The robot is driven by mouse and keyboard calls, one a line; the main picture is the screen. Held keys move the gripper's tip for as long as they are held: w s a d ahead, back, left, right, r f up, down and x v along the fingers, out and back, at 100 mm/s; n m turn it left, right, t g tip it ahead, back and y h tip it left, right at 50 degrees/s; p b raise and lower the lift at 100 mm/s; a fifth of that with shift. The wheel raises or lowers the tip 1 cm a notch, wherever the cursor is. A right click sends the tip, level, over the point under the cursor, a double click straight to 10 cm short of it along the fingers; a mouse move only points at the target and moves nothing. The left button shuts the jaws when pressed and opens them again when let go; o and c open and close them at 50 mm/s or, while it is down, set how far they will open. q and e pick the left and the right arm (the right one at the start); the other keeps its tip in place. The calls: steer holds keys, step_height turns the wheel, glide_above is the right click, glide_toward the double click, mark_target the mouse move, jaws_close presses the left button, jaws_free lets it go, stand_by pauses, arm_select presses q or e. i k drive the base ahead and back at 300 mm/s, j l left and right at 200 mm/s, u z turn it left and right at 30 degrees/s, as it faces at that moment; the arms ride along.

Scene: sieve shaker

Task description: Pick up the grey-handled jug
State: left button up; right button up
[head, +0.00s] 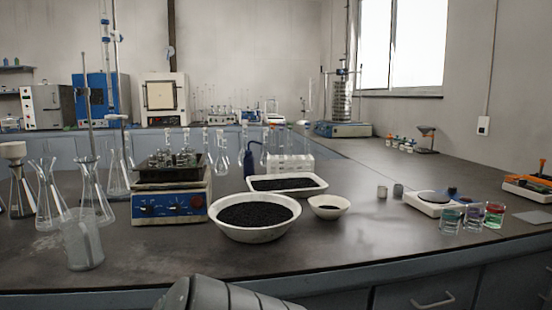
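A translucent greyish jug (84,247) stands upright near the front left edge of the bench, in front of the glass flasks. It looks like the grey-handled jug; its handle is hard to make out against the cloudy wall. Neither of my grippers shows in the head view. Only a grey rounded part of my own arm shows at the bottom middle, to the right of the jug and apart from it.
Conical flasks (50,205) stand close behind the jug. A blue-fronted hotplate (170,207) and a white bowl of black grains (255,232) lie to its right. Bare bench (330,250) runs along the front. A sieve stack (342,103) stands far back.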

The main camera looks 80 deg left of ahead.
mark_target(78, 228)
steer(key=i+j+u, duration=0.1)
steer(key=i+u, duration=0.5)
steer(key=u, duration=2.9)
